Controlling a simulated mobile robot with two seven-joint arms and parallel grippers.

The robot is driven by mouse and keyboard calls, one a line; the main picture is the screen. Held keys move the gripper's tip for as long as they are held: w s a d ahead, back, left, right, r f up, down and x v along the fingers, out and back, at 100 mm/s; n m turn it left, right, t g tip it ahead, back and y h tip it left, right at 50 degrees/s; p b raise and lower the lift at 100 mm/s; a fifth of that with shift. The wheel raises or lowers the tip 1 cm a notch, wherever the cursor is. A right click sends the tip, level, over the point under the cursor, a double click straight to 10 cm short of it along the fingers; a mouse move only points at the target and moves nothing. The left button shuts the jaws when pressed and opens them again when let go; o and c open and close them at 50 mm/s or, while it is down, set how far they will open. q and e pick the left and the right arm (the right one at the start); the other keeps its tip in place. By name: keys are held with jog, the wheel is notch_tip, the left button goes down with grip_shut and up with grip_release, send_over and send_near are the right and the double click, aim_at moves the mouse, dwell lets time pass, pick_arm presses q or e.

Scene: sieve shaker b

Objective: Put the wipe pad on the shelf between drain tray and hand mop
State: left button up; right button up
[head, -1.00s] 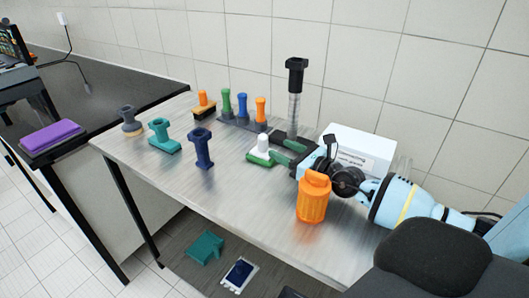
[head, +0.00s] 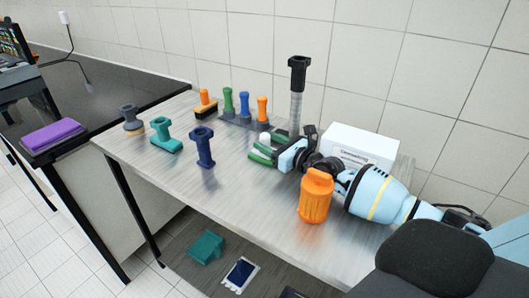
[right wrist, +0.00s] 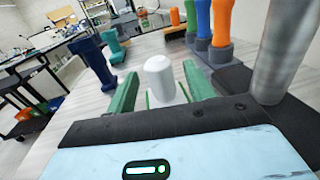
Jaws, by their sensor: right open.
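A tool with a white rounded handle, which I take as the wipe pad (head: 264,138), stands on the table; its base is mostly hidden by my fingers. My right gripper (head: 259,149) is open, its green fingers low at this tool. In the right wrist view the white handle (right wrist: 161,78) stands between the two spread fingers, with gaps on both sides. On the lower shelf (head: 185,228) lie a teal piece (head: 206,248) and a white-edged dark blue piece (head: 241,272); I cannot tell surely which is drain tray or hand mop. My left gripper is not in view.
An orange jar (head: 315,197) stands close to my right wrist. A white box (head: 362,147) and a tall black-topped post (head: 297,95) are behind. Several handled tools, including a dark blue one (head: 203,147), stand left. The table front is mostly clear.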

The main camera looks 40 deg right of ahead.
jog(key=shift+x, duration=0.85)
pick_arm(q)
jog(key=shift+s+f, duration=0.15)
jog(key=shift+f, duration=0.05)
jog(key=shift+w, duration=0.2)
pick_arm(e)
jog(key=c, duration=1.1)
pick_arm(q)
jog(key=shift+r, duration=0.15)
pick_arm(e)
jog(key=shift+o, duration=0.2)
jog(key=shift+r, duration=0.1)
notch_tip(320, 180, up, 8)
jog(key=p, duration=0.4)
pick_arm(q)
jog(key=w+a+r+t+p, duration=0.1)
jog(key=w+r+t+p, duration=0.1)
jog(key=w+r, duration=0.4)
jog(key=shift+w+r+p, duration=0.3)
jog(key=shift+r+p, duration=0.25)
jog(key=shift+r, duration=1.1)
pick_arm(e)
notch_tip(320, 180, up, 10)
